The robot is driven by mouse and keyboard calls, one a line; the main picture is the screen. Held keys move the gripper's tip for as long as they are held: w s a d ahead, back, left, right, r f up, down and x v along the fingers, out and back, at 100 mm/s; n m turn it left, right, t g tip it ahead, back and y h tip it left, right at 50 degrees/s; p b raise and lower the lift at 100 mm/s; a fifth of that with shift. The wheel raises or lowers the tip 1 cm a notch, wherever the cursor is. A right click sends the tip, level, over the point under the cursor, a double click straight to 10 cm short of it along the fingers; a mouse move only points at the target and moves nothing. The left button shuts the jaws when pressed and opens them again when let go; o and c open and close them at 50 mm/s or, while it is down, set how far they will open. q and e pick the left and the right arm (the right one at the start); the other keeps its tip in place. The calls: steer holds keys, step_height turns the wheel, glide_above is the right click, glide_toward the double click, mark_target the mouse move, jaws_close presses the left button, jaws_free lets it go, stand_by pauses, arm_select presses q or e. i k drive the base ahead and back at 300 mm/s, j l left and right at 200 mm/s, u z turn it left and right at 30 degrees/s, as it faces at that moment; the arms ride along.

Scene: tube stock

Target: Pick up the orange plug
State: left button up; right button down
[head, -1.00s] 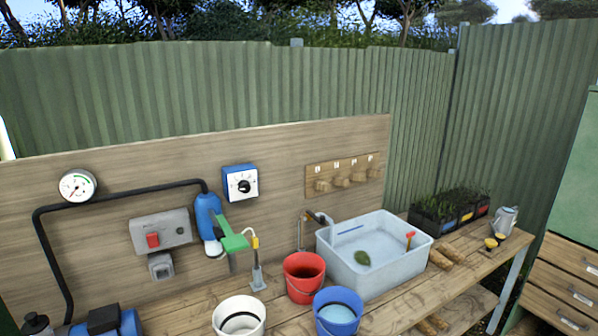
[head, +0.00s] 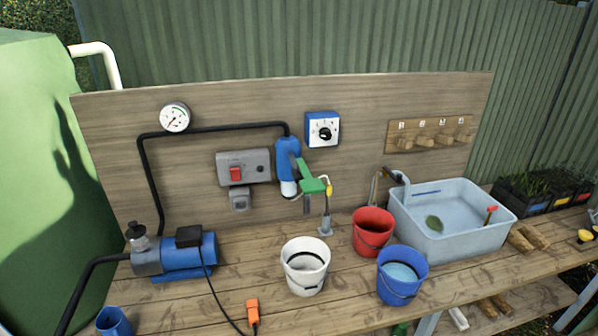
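The orange plug (head: 253,311) lies on the wooden bench near its front edge, left of the white bucket. A black cord (head: 215,290) runs from it back to the blue pump (head: 188,254). A grey socket box (head: 239,199) with a closed-looking cover hangs on the board under the grey switch panel (head: 244,167) with a red switch. Neither of my grippers shows in the head view.
A white bucket (head: 305,266), a red bucket (head: 373,232) and a blue bucket with water (head: 402,275) stand right of the plug. A small blue cup (head: 114,322) is at the lower left. Bare bench lies around the plug.

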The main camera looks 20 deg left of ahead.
mark_target(252, 309)
steer(key=u, duration=0.9)
steer(key=i+j+z, duration=0.2)
steer(key=j, duration=0.15)
steer(key=i+j+z, duration=0.2)
steer(key=j, duration=0.15)
steer(key=k+l+u, duration=0.25)
steer(key=l, duration=0.25)
steer(key=k+l+u, duration=0.25)
steer(key=k+l, duration=0.15)
steer(key=k, duration=0.7)
